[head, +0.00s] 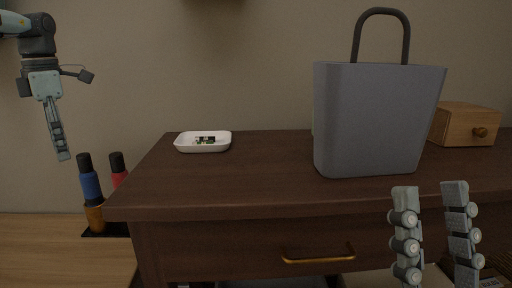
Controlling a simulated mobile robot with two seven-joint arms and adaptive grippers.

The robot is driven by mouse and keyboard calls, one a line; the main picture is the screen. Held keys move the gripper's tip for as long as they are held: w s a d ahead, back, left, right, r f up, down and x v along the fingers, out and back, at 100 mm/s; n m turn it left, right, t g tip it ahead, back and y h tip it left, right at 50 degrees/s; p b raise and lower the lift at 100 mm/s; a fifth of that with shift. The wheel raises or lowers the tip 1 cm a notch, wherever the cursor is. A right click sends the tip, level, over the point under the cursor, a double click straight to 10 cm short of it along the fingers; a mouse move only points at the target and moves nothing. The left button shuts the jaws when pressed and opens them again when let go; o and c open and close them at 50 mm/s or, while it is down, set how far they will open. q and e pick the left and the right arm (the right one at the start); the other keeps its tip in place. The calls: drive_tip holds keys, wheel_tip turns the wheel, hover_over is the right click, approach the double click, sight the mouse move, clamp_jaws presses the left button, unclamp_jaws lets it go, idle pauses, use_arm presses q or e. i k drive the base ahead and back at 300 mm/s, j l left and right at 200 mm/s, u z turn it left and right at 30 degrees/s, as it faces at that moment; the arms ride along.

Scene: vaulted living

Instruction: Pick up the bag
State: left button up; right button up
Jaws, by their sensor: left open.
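The bag (375,120) is grey with a dark arched handle and stands upright on the dark wooden cabinet (255,190), right of the middle. My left gripper (62,155) hangs fingers down at the upper left, left of the cabinet and far from the bag; it is open, seen nearly edge-on. My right gripper (430,190) points up at the lower right, in front of the cabinet. Its two fingers are apart with nothing between them. Its tips appear just below the bag in the picture, and I see no contact.
A white tray (182,146) with small items sits on the cabinet's left part. A small wooden drawer box (468,122) stands behind the bag at right. Blue (90,184) and red (118,173) bottles stand left of the cabinet. The cabinet top between tray and bag is clear.

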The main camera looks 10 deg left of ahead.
sight(370, 119)
drive_tip(key=k+j, duration=0.15)
drive_tip(key=k, duration=0.35)
drive_tip(key=k+j, duration=0.1)
drive_tip(key=k, duration=0.4)
